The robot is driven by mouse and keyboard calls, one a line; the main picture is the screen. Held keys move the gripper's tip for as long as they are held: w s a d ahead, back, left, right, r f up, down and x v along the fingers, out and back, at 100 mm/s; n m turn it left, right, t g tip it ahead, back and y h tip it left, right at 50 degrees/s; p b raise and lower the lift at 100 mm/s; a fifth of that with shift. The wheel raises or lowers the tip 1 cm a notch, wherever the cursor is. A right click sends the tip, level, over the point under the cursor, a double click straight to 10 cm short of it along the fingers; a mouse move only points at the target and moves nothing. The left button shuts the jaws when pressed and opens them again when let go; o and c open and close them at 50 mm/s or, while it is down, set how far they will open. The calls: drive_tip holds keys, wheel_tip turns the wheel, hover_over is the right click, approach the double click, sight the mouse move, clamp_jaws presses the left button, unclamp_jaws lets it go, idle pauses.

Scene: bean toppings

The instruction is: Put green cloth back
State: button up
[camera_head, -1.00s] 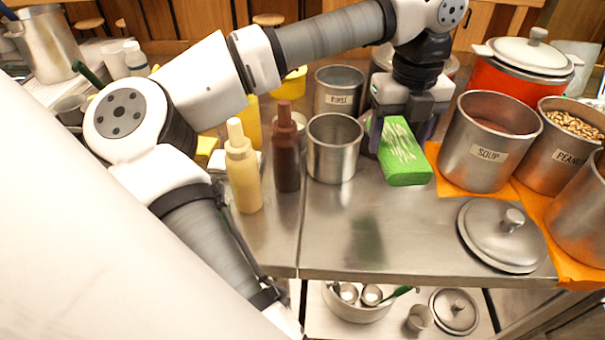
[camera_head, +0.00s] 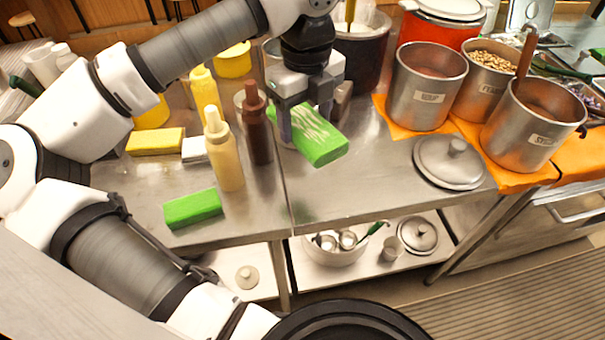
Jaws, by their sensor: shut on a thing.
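A green cloth (camera_head: 322,147), a folded block with pale streaks on top, is held above the steel counter in the head view. My gripper (camera_head: 309,118) is shut on its left part, with the fingers pointing down. The cloth's right end sticks out and tilts slightly down. A second, plain green block (camera_head: 192,208) lies flat on the counter at the left, near the front edge. The part of the held cloth between the fingers is partly hidden.
A cream bottle (camera_head: 224,160) and a brown bottle (camera_head: 256,130) stand left of my gripper. A yellow block (camera_head: 155,141) lies farther left. A soup pot (camera_head: 425,95) and a steel lid (camera_head: 450,161) are at the right. Counter in front of the cloth is clear.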

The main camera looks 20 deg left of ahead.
sight(305, 123)
wheel_tip(305, 123, down, 15)
drive_tip(key=shift+p, duration=1.25)
drive_tip(key=shift+f, duration=0.2)
drive_tip(key=o, duration=1.1)
drive_tip(key=shift+o, duration=0.2)
drive_tip(key=shift+r, duration=0.2)
drive_tip(key=shift+r, duration=0.15)
wheel_tip(305, 123, up, 12)
drive_tip(key=shift+f+b, duration=0.15)
drive_tip(key=shift+b, duration=0.9)
